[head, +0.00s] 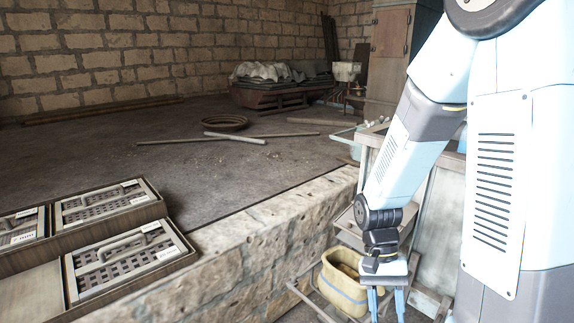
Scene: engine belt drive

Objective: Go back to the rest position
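My gripper (387,306) hangs down at the lower right of the head view, at the end of my white and grey arm. Its two bluish fingers stand apart with a gap between them, and I see nothing held there. The fingertips reach the bottom edge of the picture, so their ends may be cut off. A yellow container (343,289) appears close beside the fingers on the left; I cannot tell the distance between them.
A low stone wall (262,236) runs to the left of my arm. Crates with handled grid panels (125,261) sit at lower left. A wooden bench (372,137) stands behind my arm. Poles (235,138) and a round ring (224,122) lie on the open floor beyond.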

